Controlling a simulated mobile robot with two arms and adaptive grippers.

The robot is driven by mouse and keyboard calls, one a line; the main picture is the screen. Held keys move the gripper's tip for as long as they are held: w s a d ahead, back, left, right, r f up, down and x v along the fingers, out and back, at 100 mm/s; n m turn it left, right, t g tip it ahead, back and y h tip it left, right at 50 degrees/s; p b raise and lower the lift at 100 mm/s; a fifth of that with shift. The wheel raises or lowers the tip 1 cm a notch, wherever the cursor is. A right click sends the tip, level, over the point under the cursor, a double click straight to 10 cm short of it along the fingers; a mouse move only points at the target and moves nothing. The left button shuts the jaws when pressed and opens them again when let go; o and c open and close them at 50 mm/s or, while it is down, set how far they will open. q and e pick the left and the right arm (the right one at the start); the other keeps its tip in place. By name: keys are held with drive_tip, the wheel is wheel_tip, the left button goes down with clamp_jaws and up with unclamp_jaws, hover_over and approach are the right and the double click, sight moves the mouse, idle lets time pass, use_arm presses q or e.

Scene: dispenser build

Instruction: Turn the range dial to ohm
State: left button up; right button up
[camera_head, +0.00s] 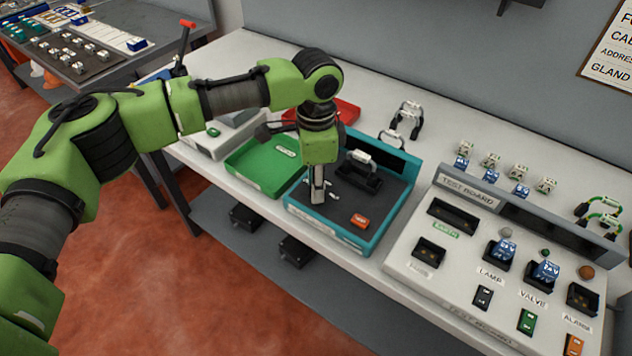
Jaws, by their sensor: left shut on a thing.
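The teal-framed meter (378,226) with a dark grey face lies on the white bench. It has a dark screen at its back edge, a black socket holding a white-topped plug, and an orange button (360,221) near its front. My left gripper (317,198) points straight down onto the left part of this face, among small white marks. It is shut on the range dial there. The fingers hide the dial, so its setting cannot be read. My right gripper is not in view.
A green tray (252,178) and a red tray (345,108) lie left of and behind the meter. The test board (412,268) with blue-topped plugs stands close on the right. Several small plugs and cables lie behind it. A second table (120,75) is at the upper left.

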use_arm(q)
drive_tip(key=shift+r+m+p, duration=0.1)
drive_tip(key=shift+m+p, duration=0.2)
drive_tip(key=shift+p, duration=0.2)
drive_tip(key=m+p, duration=0.3)
drive_tip(key=p, duration=0.1)
drive_tip(key=shift+s+m, duration=0.1)
drive_tip(key=shift+m, duration=0.3)
drive_tip(key=m+p, duration=0.2)
drive_tip(key=m, duration=0.1)
drive_tip(key=shift+m, duration=0.3)
drive_tip(key=shift+m+p, duration=0.7)
drive_tip(key=shift+m, duration=1.2)
drive_tip(key=o, duration=1.1)
